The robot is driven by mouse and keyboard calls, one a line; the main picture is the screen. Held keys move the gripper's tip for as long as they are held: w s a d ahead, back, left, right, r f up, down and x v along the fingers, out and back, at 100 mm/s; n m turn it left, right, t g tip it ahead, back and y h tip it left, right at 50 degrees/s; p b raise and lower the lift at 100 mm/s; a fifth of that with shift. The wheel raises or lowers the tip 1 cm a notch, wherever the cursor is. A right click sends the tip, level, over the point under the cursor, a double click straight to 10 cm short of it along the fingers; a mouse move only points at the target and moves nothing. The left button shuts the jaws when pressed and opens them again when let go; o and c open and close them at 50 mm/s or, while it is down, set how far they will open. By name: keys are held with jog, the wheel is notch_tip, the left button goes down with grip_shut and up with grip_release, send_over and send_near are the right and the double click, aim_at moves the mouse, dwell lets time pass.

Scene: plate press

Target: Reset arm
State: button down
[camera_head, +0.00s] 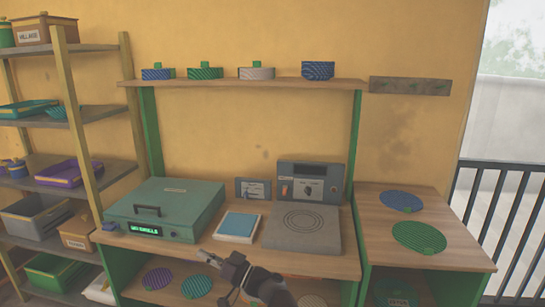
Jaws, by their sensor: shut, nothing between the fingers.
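My gripper (233,267) shows at the bottom middle of the head view, in front of the workbench's front edge. It is shut and holds nothing. My arm comes up from the bottom edge of the view behind it. The gripper is apart from the teal press-like box (180,203) on the left of the bench and from the grey plate unit (303,228) on the right. The box has a dark handle and a lit green display on its front.
A blue and white pad (237,226) lies between the two units. Patterned discs lie on the lower shelf and on the right side table (450,262). Lidded pots stand on the upper shelf (230,82). A rack with bins (100,183) stands left, a railing right.

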jog(key=s+d+f+g+h, duration=0.1)
jog(key=d+f+g+h, duration=0.4)
jog(key=f, duration=0.6)
jog(key=s+d+f+m+h, duration=0.1)
jog(key=d+f+m+h, duration=0.2)
jog(key=d+f+h, duration=0.5)
jog(key=s+d+f+m+h, duration=0.1)
jog(key=d+f+m+h, duration=0.3)
jog(key=d, duration=0.8)
jog(key=s+d+m+g+h, duration=0.1)
jog(key=s+d+m+h, duration=0.2)
jog(key=d, duration=0.6)
notch_tip(320, 180, up, 14)
jog(key=w+p, duration=0.1)
jog(key=p, duration=1.4)
jog(key=shift+w+h, duration=0.25)
jog(key=shift+h, duration=0.05)
